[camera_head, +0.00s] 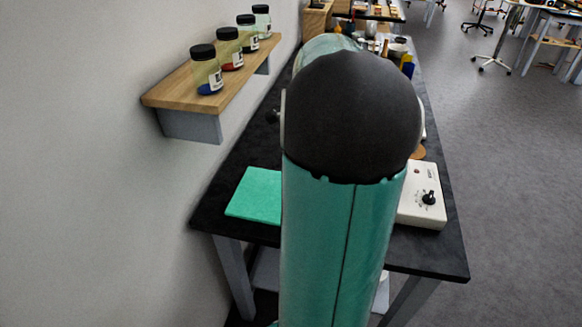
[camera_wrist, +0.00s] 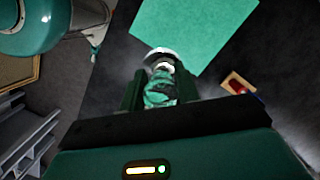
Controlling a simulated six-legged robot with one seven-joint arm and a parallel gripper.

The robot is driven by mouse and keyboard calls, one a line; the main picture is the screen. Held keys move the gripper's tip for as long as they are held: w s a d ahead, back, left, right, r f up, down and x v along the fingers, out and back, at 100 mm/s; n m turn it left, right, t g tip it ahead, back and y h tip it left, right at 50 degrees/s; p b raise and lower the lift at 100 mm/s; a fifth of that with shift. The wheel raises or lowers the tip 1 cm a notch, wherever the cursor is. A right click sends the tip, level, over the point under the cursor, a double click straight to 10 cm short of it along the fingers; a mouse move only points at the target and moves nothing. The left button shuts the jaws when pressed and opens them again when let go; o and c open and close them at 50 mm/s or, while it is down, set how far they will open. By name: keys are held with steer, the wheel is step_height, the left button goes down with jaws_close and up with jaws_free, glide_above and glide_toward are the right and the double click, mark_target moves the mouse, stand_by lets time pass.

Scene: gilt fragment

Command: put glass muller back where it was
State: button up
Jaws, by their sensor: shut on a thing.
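In the wrist view my gripper (camera_wrist: 160,97) is shut on the glass muller (camera_wrist: 160,80), a clear piece with a pale rounded top that shows green through its body. The muller sits between the two dark fingers, over the black tabletop. Its far end is close to the edge of the green mat (camera_wrist: 190,30); I cannot tell whether it touches the table. In the head view my arm hides the gripper and the muller. The green mat also shows there (camera_head: 255,195), flat on the table's near left.
A white device with a black knob (camera_head: 424,196) stands at the table's right edge. A small tan block with a red part (camera_wrist: 238,84) lies right of my gripper. A wall shelf (camera_head: 180,90) with several jars is at left. Bottles and bowls crowd the table's far end.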

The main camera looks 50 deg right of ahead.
steer(key=shift+w+d+f, duration=0.85)
steer(key=shift+w+f, duration=0.2)
steer(key=shift+f, duration=0.7)
steer(key=shift+w+d+f, duration=0.9)
steer(key=shift+w+f, duration=0.1)
steer(key=shift+f, duration=0.7)
steer(key=shift+w+d+f, duration=0.85)
steer(key=shift+w+f, duration=0.2)
steer(key=shift+f, duration=0.7)
steer(key=o, duration=0.8)
steer(key=shift+f, duration=0.15)
steer(key=shift+o, duration=0.3)
step_height(320, 180, up, 12)
steer(key=d, duration=0.1)
steer(key=shift+s+d, duration=0.35)
